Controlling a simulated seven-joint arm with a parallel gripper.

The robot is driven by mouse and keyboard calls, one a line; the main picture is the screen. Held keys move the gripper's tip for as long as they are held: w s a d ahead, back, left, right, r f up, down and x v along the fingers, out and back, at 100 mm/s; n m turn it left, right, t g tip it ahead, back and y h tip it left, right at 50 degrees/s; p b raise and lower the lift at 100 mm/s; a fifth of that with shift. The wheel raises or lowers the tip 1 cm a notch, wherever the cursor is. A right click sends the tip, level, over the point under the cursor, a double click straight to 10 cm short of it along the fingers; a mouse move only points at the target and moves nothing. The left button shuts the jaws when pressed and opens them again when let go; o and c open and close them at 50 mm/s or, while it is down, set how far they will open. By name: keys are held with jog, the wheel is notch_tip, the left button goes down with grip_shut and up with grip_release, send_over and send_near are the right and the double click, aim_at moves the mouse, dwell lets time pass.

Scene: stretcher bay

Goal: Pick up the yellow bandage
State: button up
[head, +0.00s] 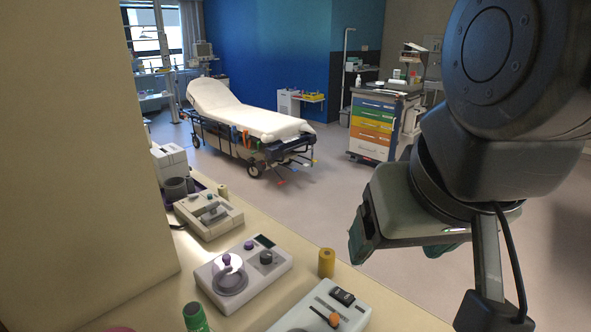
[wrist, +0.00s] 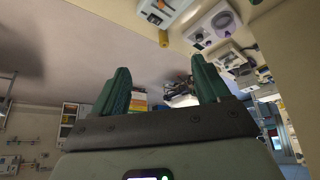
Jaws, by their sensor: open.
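The yellow bandage (head: 326,262) is a small upright roll on the beige counter, between two white devices near the counter's edge. It also shows in the wrist view (wrist: 163,38), at the top middle, beyond the fingertips. My gripper (head: 397,250) hangs to the right of the bandage in the head view, beyond the counter edge. Its green fingers show spread apart in the wrist view (wrist: 160,66), open with nothing between them. The bandage is apart from the fingers.
A white device with an orange knob (head: 325,310) stands right of the bandage, and one with a purple knob (head: 243,272) left of it. A green roll (head: 195,317) stands in front. A wall (head: 80,150) bounds the counter's left. A stretcher (head: 250,120) and drawer cart (head: 375,125) stand behind.

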jog(key=shift+o, duration=0.6)
